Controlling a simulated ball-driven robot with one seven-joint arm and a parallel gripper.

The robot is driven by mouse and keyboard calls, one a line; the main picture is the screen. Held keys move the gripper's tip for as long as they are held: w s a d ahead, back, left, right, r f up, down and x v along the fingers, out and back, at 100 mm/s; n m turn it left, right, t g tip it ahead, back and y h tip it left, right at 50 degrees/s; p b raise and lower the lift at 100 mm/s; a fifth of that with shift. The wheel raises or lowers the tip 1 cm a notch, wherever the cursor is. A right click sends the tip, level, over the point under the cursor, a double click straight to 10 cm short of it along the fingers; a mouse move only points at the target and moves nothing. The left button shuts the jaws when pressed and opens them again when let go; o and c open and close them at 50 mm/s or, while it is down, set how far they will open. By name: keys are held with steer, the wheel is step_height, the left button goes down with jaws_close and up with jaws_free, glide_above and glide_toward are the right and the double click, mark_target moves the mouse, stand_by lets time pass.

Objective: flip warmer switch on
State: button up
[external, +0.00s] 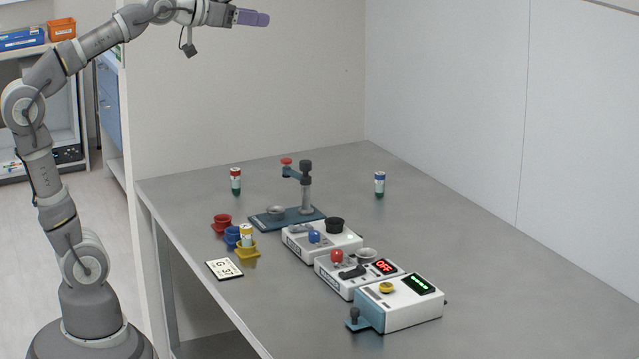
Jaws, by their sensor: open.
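Three white devices stand in a row on the grey table. The middle one (347,284), which appears to be the warmer, has a red display (384,266) reading OFF. It also has a red knob (337,256), a dark switch-like lever (352,272) and a small metal dish (367,254). The lever's exact position is too small to tell. My gripper (262,19), with purple fingers, is open and empty. It is high above the table at the top of the picture, far from the devices and touching nothing.
A device with a blue knob (314,237) stands behind the middle one; another with a yellow button (387,288) stands in front. A stand on a teal base (262,220), coloured cups (222,221), vials (380,184) and a card (224,269) are nearby. The table's right side is clear.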

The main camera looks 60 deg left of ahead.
steer(key=shift+w+f, duration=0.2)
steer(key=shift+w, duration=0.1)
steer(key=c, duration=0.3)
steer(key=w+f+p, duration=0.1)
steer(key=w, duration=0.1)
steer(key=w+d+f+g+p, duration=0.1)
steer(key=w, duration=0.1)
steer(key=w+f+g+p, duration=0.1)
steer(key=f, duration=0.1)
steer(key=shift+w+d+f, duration=0.1)
steer(key=shift+w+d, duration=0.05)
steer(key=shift+w, duration=0.25)
jaws_close()
steer(key=w+d+f+g+p, duration=0.35)
steer(key=w+f, duration=0.25)
steer(key=f, duration=0.5)
steer(key=w+d+f+g+p, duration=0.3)
steer(key=w+f+p, duration=0.2)
steer(key=f, duration=0.6)
step_height(320, 180, down, 14)
steer(key=s+d+g+p, duration=0.1)
steer(key=d+g+p, duration=0.1)
steer(key=g+p, duration=0.1)
steer(key=shift+s+d+f, duration=0.15)
